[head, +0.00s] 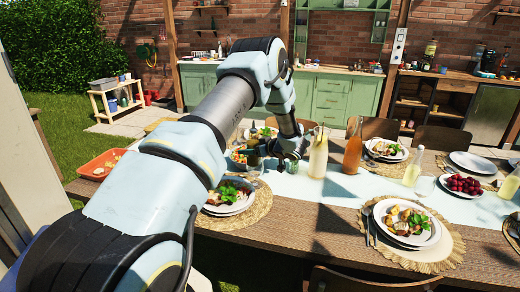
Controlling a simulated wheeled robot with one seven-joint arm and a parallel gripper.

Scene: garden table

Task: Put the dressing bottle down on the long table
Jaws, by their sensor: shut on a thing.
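My arm reaches out over the long table (330,217), and my gripper (283,159) is low over its far-left part. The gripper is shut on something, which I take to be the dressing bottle. Its fingers and most of what they hold are hidden or too small to make out. I cannot tell whether the held thing touches the tabletop.
A pale yellow bottle (318,158) stands close right of my gripper, with an orange bottle (353,150) beyond it. A plate of food (229,196) lies nearer, partly behind my arm. Another filled plate (407,223) is at the front right. The pale runner between them has free room.

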